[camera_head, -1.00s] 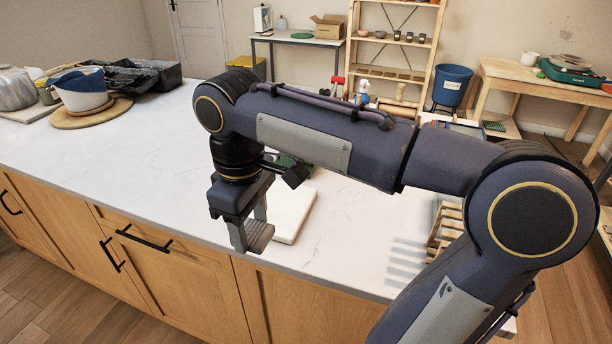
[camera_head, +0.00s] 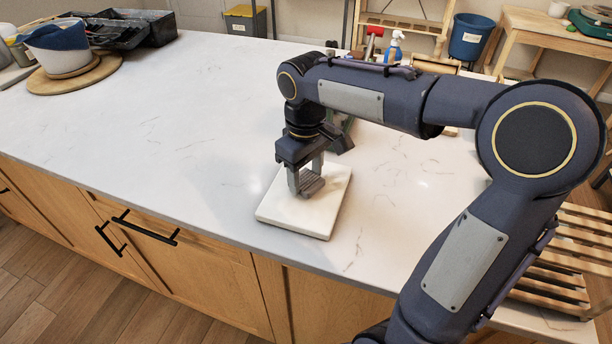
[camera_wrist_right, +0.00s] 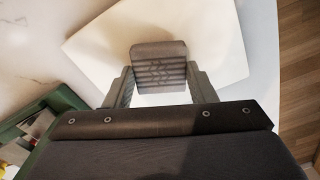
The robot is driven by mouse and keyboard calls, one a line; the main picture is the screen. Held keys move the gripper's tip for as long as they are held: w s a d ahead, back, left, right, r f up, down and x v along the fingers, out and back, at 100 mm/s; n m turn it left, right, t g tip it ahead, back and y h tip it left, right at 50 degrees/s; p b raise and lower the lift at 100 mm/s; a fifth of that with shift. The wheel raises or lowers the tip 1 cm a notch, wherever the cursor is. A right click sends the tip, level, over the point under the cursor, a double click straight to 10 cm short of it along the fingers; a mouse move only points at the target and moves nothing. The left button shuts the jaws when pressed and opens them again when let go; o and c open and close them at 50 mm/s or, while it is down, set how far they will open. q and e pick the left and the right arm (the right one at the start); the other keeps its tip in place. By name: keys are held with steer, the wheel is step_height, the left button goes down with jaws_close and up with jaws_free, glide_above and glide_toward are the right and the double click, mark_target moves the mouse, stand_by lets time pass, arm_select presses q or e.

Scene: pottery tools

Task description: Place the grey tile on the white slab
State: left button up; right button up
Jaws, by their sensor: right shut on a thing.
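The grey tile (camera_head: 310,184) has a ridged face and is held between the fingers of my right gripper (camera_head: 305,182). In the right wrist view the tile (camera_wrist_right: 160,66) sits between the two fingers with the white slab (camera_wrist_right: 92,48) behind it. I cannot tell whether the tile touches the slab. My left gripper is not in view.
The white counter (camera_head: 170,130) is clear to the left of the slab. A wooden slatted rack (camera_head: 545,275) stands at the right. A green-edged object (camera_wrist_right: 38,128) lies beside the gripper in the wrist view. A bowl (camera_head: 62,50) and black trays (camera_head: 105,32) stand at the far left.

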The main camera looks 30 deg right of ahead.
mark_target(306, 180)
steer(key=shift+f, duration=0.3)
steer(key=shift+f, duration=0.15)
steer(key=o, duration=1)
step_height(306, 180, up, 12)
steer(key=p, duration=0.2)
steer(key=shift+r, duration=0.2)
